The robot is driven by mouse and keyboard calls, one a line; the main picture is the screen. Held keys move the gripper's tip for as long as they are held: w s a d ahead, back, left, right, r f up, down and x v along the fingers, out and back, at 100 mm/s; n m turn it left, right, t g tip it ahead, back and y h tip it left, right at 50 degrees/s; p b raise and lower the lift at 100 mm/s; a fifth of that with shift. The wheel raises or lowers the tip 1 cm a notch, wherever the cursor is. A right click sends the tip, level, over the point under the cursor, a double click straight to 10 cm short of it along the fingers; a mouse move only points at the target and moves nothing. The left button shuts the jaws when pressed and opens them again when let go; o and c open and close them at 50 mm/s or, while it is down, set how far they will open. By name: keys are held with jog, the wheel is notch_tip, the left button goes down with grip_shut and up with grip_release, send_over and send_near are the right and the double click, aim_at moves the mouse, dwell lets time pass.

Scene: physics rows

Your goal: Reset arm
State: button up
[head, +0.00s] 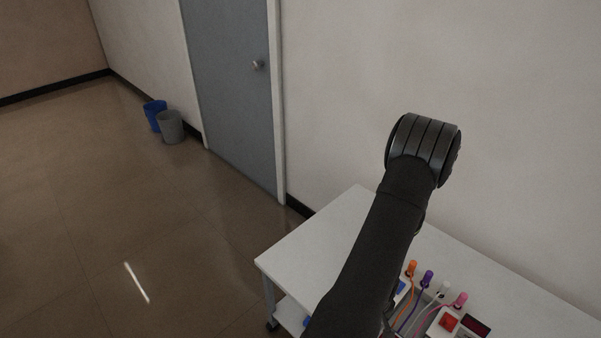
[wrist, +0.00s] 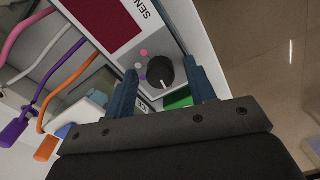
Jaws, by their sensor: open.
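My gripper (wrist: 168,95) shows in the wrist view with its two blue-grey fingers apart and nothing held between them. Beyond the fingers is a white device (wrist: 150,62) with a dark red display, a black knob (wrist: 160,72) and small coloured dots. The knob appears between the fingers in the picture; I cannot tell how far apart they are in depth. In the head view my dark arm rises over the white table (head: 318,232), and my gripper is hidden there.
Orange (head: 411,268), purple (head: 427,278), white (head: 443,289) and pink (head: 460,299) plugs with cables are on the table beside my arm. A red display (head: 476,325) sits near the bottom edge. The table's left part is clear. A wall stands behind; two bins (head: 170,127) are far off.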

jog(key=shift+m, duration=0.6)
jog(key=n, duration=0.6)
jog(key=shift+n, duration=0.5)
jog(key=shift+r+n, duration=0.3)
jog(key=shift+r, duration=1.1)
jog(key=shift+f, duration=0.1)
